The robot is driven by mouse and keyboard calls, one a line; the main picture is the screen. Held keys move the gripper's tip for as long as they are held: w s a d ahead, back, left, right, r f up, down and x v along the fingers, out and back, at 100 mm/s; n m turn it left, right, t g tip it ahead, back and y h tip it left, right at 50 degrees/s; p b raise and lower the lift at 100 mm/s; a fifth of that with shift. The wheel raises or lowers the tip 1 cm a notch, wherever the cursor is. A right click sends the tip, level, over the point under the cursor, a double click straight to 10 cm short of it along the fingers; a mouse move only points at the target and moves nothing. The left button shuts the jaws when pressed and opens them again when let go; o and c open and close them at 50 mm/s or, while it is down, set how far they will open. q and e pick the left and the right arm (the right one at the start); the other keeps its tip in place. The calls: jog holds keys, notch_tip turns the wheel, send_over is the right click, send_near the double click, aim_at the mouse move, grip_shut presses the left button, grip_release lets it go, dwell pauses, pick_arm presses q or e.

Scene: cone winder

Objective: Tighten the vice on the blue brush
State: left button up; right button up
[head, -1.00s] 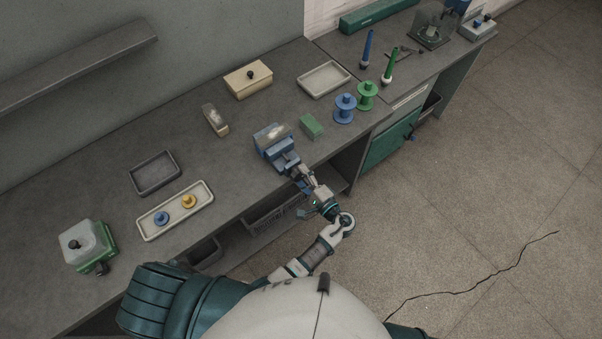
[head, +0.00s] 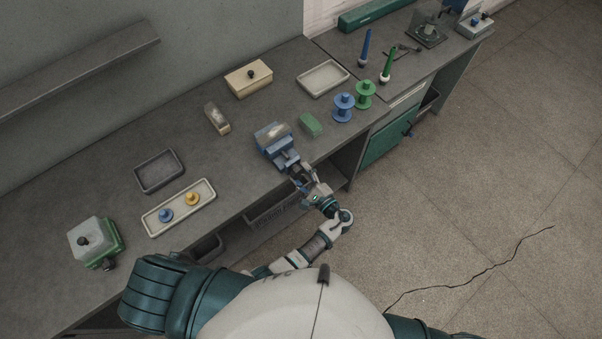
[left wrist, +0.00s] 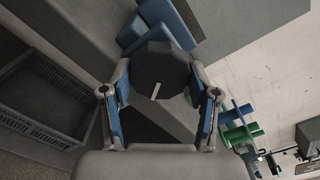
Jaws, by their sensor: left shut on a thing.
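The blue vice (head: 283,158) stands at the front edge of the bench. A pale-topped piece, which looks like the brush (head: 271,131), sits at its jaws; its blue part is hard to tell from the vice, and I cannot see how tightly it is held. My left gripper (head: 302,177) is at the vice's front end, over the bench edge. In the left wrist view, the gripper (left wrist: 158,88) has its two blue-sided fingers on either side of a dark round knob (left wrist: 160,65) with a white mark, and is shut on it. My right gripper is out of view.
A green block (head: 311,124) lies right of the vice, with blue (head: 343,108) and green (head: 365,95) spools beyond. A pale brush (head: 217,119) lies to the left. A tray (head: 150,229) holds a blue and a yellow piece. A dark crate (left wrist: 35,100) is below the bench.

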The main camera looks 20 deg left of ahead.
pick_arm(q)
jog(key=shift+s+f, duration=0.2)
jog(key=shift+f, duration=0.2)
jog(key=o, duration=1.2)
jog(key=shift+d, duration=0.1)
jog(key=shift+c, duration=0.2)
jog(key=shift+w+d+r, duration=0.1)
jog(key=shift+w+r, duration=0.05)
jog(key=shift+d, duration=0.15)
jog(key=v, duration=0.7)
jog(key=shift+d, duration=0.2)
jog(key=shift+a, duration=0.1)
